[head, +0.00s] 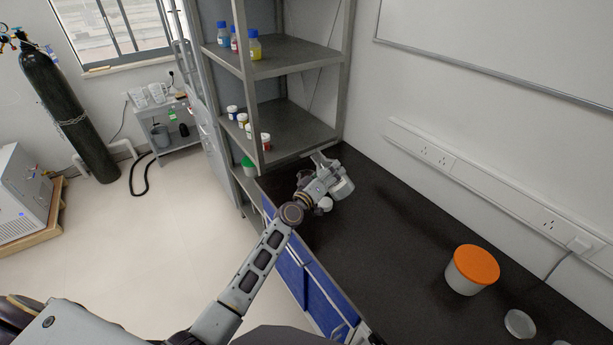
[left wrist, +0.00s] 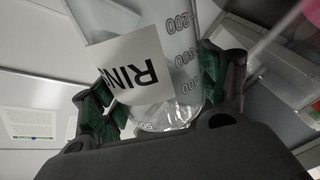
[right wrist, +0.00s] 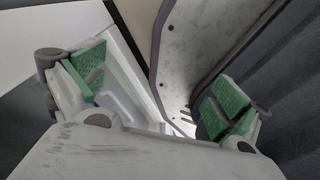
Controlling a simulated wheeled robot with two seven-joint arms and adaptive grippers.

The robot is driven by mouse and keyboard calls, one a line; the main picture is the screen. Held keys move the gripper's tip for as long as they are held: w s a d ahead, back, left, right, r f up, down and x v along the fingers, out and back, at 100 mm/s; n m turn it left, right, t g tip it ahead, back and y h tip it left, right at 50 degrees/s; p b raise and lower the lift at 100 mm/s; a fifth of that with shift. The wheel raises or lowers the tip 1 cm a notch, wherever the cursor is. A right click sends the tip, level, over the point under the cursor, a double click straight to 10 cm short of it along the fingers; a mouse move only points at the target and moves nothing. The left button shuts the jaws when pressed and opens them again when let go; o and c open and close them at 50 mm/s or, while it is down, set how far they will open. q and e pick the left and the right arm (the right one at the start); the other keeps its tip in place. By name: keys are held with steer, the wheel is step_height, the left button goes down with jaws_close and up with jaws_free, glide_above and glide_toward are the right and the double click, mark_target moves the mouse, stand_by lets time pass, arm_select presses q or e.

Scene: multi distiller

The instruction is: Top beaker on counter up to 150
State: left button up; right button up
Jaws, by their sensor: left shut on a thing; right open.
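My left gripper (head: 325,180) is over the far part of the black counter (head: 400,230), by the shelf unit. In the left wrist view, the left gripper (left wrist: 160,95) is shut on a clear glass beaker (left wrist: 185,72). The beaker has a white label starting "RIN" and printed volume marks, and looks tilted in that picture. I cannot tell the liquid level in it. In the head view the beaker is mostly hidden by the gripper. My right gripper (right wrist: 155,88) shows only in the right wrist view, open, with nothing between its pads.
A white tub with an orange lid (head: 475,265) and a small round white dish (head: 519,323) stand on the near right of the counter. A grey shelf unit (head: 300,55) with small bottles stands at the counter's far end. The middle of the counter is clear.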

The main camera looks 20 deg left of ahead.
arm_select(q)
steer(key=shift+d+r, duration=0.2)
steer(key=shift+a+f, duration=0.1)
steer(key=shift+a, duration=0.05)
stand_by(0.3)
steer(key=shift+d+n, duration=0.25)
steer(key=shift+n, duration=0.05)
steer(key=shift+a, duration=0.15)
steer(key=shift+s+d, duration=0.1)
steer(key=shift+d, duration=0.1)
